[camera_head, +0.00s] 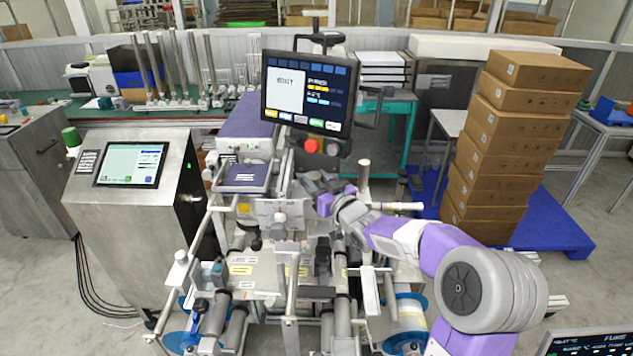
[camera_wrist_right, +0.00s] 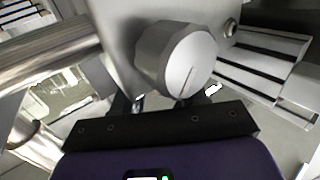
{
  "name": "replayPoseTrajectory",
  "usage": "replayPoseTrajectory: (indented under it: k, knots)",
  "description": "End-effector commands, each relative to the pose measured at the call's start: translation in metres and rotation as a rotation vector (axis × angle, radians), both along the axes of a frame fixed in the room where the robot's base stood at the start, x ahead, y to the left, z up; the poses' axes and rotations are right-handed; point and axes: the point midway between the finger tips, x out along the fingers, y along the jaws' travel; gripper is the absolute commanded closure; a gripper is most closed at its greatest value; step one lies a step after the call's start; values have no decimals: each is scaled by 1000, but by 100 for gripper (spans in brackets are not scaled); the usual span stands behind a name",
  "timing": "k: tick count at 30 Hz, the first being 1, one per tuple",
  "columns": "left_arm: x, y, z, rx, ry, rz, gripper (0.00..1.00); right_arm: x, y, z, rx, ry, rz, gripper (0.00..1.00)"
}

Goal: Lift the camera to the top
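No part that I can surely tell as the camera shows in either view. In the right wrist view, a round silver-grey knob (camera_wrist_right: 178,62) with a dark line on its face stands on a metal plate (camera_wrist_right: 120,22). My right gripper (camera_wrist_right: 175,95) is close below the knob, its dark fingers apart. I cannot tell whether they touch the knob. In the head view, my right gripper (camera_head: 312,183) is at the middle of the machine (camera_head: 250,275), below the screen, with its fingertips small and partly hidden. My left gripper is out of view.
A screen (camera_head: 306,92) with a red button (camera_head: 311,145) hangs above my right gripper. A metal cabinet with a display (camera_head: 131,164) stands at the left. Stacked cardboard boxes (camera_head: 505,150) stand on a blue pallet (camera_head: 545,222) at the right. Rods and rollers crowd the machine's front.

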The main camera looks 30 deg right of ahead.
Motion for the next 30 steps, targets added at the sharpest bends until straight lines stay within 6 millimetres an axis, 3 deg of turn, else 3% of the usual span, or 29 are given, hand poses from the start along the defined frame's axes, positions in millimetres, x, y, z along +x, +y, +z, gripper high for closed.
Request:
replayPoseTrajectory:
  k: [1,5,11,20,28,29,30]
  knots:
    - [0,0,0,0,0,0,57,0,0,0,0,0,0,80]
    - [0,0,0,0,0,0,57,0,0,0,0,0,0,100]
    - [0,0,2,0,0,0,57,0,0,3,0,0,0,100]
    - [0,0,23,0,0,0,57,0,0,45,0,-14,0,100]
    - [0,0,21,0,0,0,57,0,0,45,-1,-17,1,100]
    - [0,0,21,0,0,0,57,0,0,45,-1,-17,0,53]
    - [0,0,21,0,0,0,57,0,0,44,-1,-15,0,47]
